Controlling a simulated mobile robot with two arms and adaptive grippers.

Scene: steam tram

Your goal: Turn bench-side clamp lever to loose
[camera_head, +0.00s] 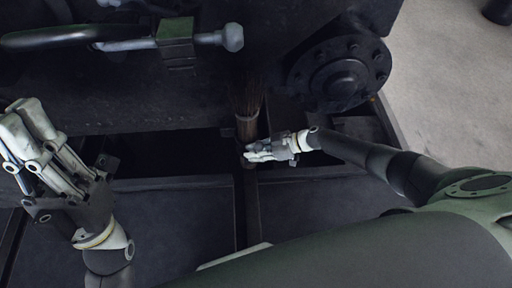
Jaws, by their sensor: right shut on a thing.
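My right gripper (258,152) is at the middle of the view, shut at the lower end of an upright brown brush-like thing (247,122). This thing has dark bristly strands above and a brown handle-like part below. My fingers hide the point of contact. My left gripper (32,140) is raised at the left edge, apart from everything, with nothing visible in it. Its finger gap does not show clearly. I cannot pick out a clamp lever for certain. A grey metal rod with a rounded knob (232,38) passes through a greenish block (176,40) at the upper left.
A dark round flange with bolts (343,75) stands to the upper right of my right gripper. A dark beam (90,110) runs across behind. Dark panels (175,212) with raised edges lie below. Pale open floor (450,80) shows at the upper right.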

